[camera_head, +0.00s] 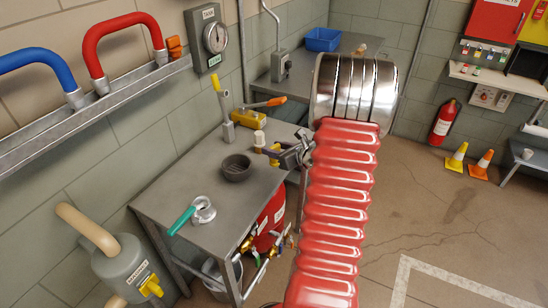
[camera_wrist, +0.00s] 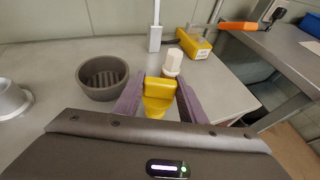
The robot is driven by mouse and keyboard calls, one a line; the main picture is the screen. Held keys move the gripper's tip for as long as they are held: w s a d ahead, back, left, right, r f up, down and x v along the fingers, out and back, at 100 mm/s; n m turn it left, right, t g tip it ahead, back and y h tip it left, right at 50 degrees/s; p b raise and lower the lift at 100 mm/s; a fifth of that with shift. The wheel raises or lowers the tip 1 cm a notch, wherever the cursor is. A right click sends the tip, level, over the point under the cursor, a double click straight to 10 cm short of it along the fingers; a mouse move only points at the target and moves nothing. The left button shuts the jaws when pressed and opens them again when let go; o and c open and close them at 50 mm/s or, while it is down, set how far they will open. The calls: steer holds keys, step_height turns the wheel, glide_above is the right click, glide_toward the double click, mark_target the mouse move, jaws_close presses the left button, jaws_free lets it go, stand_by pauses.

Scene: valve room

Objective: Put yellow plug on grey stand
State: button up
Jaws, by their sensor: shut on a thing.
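My gripper (camera_wrist: 159,95) is shut on the yellow plug (camera_wrist: 158,88), with a purple-grey finger on each side of it. In the head view my gripper (camera_head: 281,152) is over the right part of the grey metal table, with a bit of the yellow plug (camera_head: 274,149) showing at its tip. The plug's lower end is partly hidden in the wrist view. The grey stand looks to be the dark grey round cup (camera_head: 236,167) with a ribbed inside. It stands on the table, left of the plug, and also shows in the wrist view (camera_wrist: 103,80). It looks empty.
A cream cylinder (camera_wrist: 172,62) stands just behind the plug. A yellow block with an orange handle (camera_head: 264,109) and an upright lever (camera_head: 223,104) are at the table's back. A teal-handled ring fitting (camera_head: 200,211) lies at the front. The tabletop (camera_head: 178,182) around the cup is clear.

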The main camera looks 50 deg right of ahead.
steer(key=shift+f, duration=1.9)
steer(key=shift+f, duration=0.1)
steer(key=o, duration=1.1)
steer(key=shift+c, duration=0.2)
steer(key=shift+s+r, duration=0.2)
steer(key=v, duration=1.1)
steer(key=shift+s, duration=0.3)
steer(key=shift+a+r, duration=0.1)
steer(key=shift+r, duration=0.05)
